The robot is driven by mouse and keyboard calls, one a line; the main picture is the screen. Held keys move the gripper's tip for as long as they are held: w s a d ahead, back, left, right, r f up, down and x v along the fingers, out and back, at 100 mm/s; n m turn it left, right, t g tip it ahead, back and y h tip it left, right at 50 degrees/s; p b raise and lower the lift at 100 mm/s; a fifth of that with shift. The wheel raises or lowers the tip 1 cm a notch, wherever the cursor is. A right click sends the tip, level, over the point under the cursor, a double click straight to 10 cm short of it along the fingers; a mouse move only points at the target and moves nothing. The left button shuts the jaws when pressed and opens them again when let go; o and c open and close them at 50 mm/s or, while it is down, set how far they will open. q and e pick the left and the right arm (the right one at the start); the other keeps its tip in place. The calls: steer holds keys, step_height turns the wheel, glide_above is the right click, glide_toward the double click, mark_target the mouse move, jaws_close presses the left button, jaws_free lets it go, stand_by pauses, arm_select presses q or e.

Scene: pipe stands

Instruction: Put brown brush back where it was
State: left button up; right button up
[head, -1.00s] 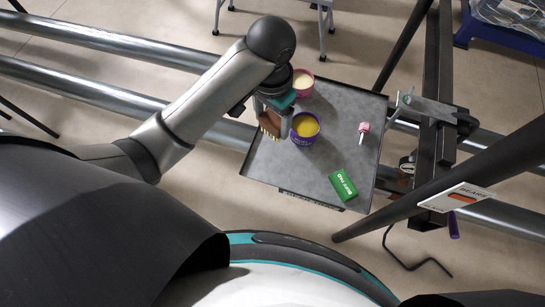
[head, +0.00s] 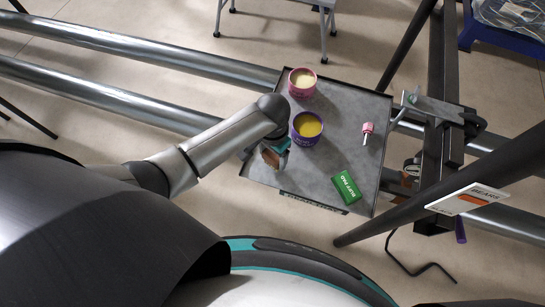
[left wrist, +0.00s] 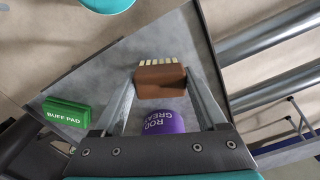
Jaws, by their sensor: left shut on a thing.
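The brown brush (head: 270,157) has a brown wooden block and pale bristles. In the left wrist view the brush (left wrist: 161,82) sits between the two fingers, bristles pointing away from the wrist. My left gripper (left wrist: 160,76) is shut on it. In the head view my left gripper (head: 276,147) is over the left edge of the grey tray (head: 310,175), partly hidden by its own arm. I cannot tell whether the brush touches the tray. My right gripper is not in view.
The purple tin (head: 306,128) stands just right of the gripper. A pink tin (head: 302,82) is at the tray's back, a pink-headed tool (head: 367,132) at the right, a green buff pad box (head: 346,187) at the front. Pipes and a dark stand surround the tray.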

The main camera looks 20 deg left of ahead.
mark_target(273, 156)
arm_select(q)
steer(key=shift+f, duration=0.9)
steer(key=shift+f, duration=0.1)
steer(key=o, duration=1.1)
step_height(273, 156, up, 12)
steer(key=shift+r+p, duration=0.15)
steer(key=shift+p, duration=0.95)
